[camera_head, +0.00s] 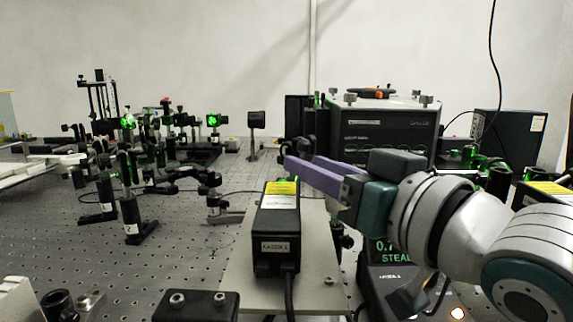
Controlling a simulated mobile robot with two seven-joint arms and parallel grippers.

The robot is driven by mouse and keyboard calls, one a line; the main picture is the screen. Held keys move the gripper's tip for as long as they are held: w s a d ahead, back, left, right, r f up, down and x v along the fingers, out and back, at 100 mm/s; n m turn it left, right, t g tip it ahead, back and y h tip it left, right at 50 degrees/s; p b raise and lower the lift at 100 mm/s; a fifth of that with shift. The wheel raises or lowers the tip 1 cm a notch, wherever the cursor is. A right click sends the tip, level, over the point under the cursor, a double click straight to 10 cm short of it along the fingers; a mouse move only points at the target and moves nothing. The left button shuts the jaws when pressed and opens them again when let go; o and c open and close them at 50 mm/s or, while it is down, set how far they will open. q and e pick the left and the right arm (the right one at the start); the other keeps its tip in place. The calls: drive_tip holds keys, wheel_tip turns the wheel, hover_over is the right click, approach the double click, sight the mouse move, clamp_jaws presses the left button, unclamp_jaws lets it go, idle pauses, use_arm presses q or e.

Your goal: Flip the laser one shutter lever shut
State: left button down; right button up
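The laser one box (274,232), black with a yellow label on top and a "LASER 1" tag on its near face, stands on a light grey plate. My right gripper (290,167) reaches in from the right, its purple fingers pointing left just above and behind the far end of the box. I cannot tell whether the fingers touch the box or how far apart they are. I cannot make out the shutter lever; it may be hidden at the far end. My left gripper is not in view.
A large black instrument (385,125) stands behind the gripper. Several optic mounts, some lit green, fill the bench at left. A black block (195,308) is in front.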

drive_tip(key=x, duration=0.6)
drive_tip(key=shift+b, duration=0.4)
clamp_jaws()
